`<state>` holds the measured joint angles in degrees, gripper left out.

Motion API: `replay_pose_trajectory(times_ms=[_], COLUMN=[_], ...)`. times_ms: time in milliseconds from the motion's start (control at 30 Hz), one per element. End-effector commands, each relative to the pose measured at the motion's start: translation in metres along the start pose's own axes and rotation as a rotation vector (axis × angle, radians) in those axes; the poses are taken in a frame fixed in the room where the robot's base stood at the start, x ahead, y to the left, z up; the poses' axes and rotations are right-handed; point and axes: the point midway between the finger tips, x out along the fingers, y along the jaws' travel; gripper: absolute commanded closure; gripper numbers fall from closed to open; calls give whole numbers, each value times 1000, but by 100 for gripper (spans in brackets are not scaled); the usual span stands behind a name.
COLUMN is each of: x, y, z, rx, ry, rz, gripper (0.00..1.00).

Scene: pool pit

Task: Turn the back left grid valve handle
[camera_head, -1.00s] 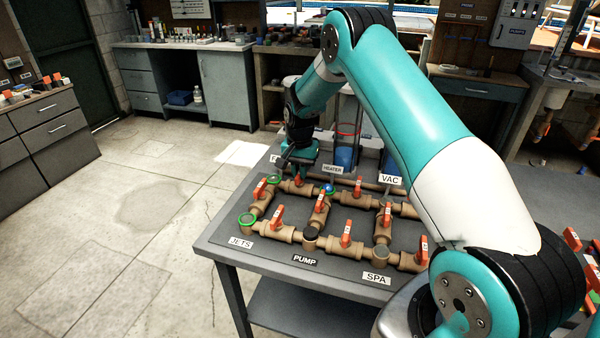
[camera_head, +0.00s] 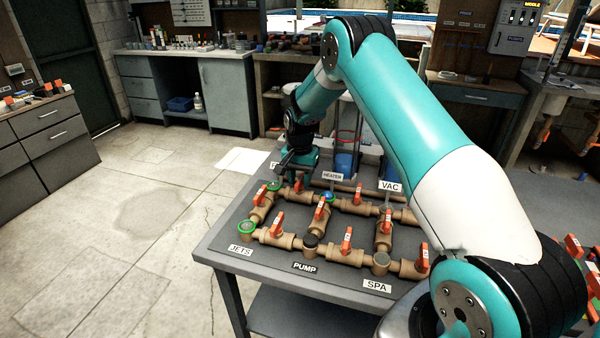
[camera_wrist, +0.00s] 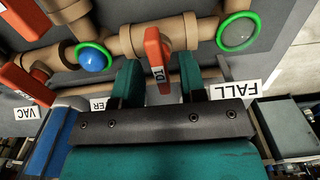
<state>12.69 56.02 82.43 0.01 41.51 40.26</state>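The back left grid valve handle (camera_head: 298,184) is orange and sits on a tan pipe at the back left of the grid. In the wrist view this handle (camera_wrist: 158,52), marked D1, stands between my fingertips. My gripper (camera_wrist: 160,72) is open, with its teal fingers on either side of the handle and a visible gap on each side. In the head view my gripper (camera_head: 299,166) is at the back left of the grid, just behind and above the handle. Whether a finger touches the valve body is hidden.
Other orange handles stand close by, including the left one (camera_head: 257,196) and the middle one (camera_head: 319,208). A blue cap (camera_wrist: 95,60) in a green ring and a green-ringed pipe end (camera_wrist: 238,32) flank the valve.

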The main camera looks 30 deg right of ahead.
Motion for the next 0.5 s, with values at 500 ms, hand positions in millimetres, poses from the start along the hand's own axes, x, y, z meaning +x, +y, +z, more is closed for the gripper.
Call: replay_pose_trajectory(times_ms=[500], x=[-96], y=[-1], z=[-1], rx=[0], ry=[5], rz=[-5], gripper=[62])
